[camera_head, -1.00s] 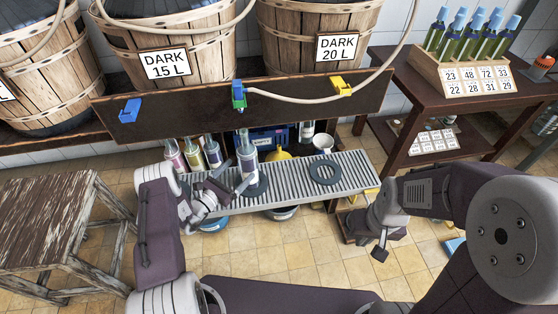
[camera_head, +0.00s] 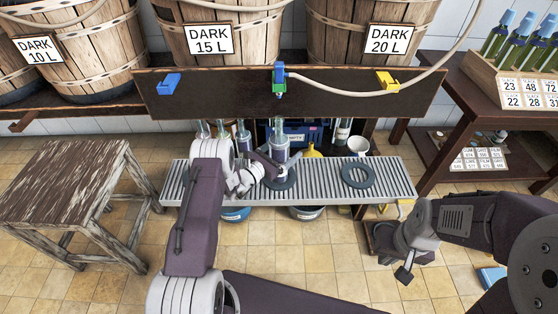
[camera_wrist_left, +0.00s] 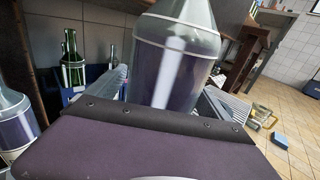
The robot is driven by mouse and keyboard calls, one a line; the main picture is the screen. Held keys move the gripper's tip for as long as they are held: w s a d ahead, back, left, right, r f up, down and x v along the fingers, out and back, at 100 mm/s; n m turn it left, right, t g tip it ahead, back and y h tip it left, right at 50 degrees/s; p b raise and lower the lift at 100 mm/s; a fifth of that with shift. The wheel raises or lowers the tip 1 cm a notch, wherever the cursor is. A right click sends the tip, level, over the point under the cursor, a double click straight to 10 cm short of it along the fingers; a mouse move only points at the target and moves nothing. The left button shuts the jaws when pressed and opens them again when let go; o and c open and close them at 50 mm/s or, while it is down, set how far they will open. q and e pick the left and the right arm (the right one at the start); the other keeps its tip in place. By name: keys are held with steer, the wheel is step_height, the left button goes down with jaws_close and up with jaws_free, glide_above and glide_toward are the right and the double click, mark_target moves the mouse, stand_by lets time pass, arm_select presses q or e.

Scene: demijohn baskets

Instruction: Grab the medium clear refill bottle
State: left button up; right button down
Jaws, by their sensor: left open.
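A clear bottle (camera_head: 281,150) with dark purple content stands upright at the dark left ring (camera_head: 280,180) on the slatted metal shelf. In the left wrist view the clear bottle (camera_wrist_left: 178,62) fills the space in front of the palm, with a finger on each side. My left gripper (camera_head: 262,168) is open at the bottle; whether a finger touches it I cannot tell. My right gripper (camera_head: 404,272) hangs low in front of the shelf's right end, away from the bottle, and its jaws are too small to read.
The slatted shelf (camera_head: 320,192) has an empty right ring (camera_head: 357,175). Several bottles (camera_head: 224,135) stand at its left, partly behind my arm; one (camera_wrist_left: 15,125) shows beside my gripper. A dark board (camera_head: 340,98) with taps overhangs behind. A stool (camera_head: 65,180) stands left.

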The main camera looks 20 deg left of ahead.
mark_target(285, 140)
arm_select(q)
steer(key=c, duration=1.8)
steer(key=shift+r, duration=0.1)
jaws_close()
steer(key=shift+r, duration=0.1)
steer(key=shift+r+p, duration=1.75)
steer(key=shift+r, duration=0.35)
steer(key=s+d+r+p, duration=0.6)
steer(key=d+p, duration=0.1)
steer(key=d, duration=0.3)
steer(key=shift+r, duration=0.3)
